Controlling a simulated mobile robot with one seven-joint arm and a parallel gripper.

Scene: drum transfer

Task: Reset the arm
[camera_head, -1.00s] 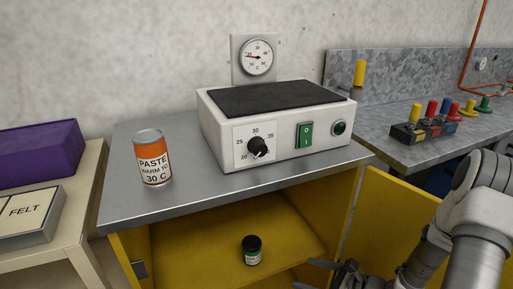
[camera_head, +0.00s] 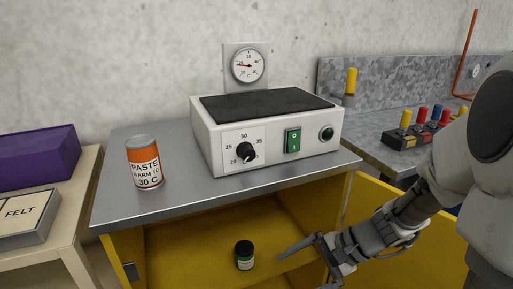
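My gripper (camera_head: 300,270) is at the lower right, in front of the open yellow cabinet (camera_head: 205,240). Its two fingers are spread apart and nothing shows between them. My arm reaches in from the right edge, bent down toward the cabinet opening. A small dark jar (camera_head: 244,256) with a black lid stands upright on the cabinet floor, left of the fingers and apart from them.
A white heater (camera_head: 268,150) with a dark top plate, a knob and a green switch stands on the grey bench top (camera_head: 110,195). An orange paste can (camera_head: 145,163) stands to its left. The open yellow door (camera_head: 390,195) is partly behind my arm.

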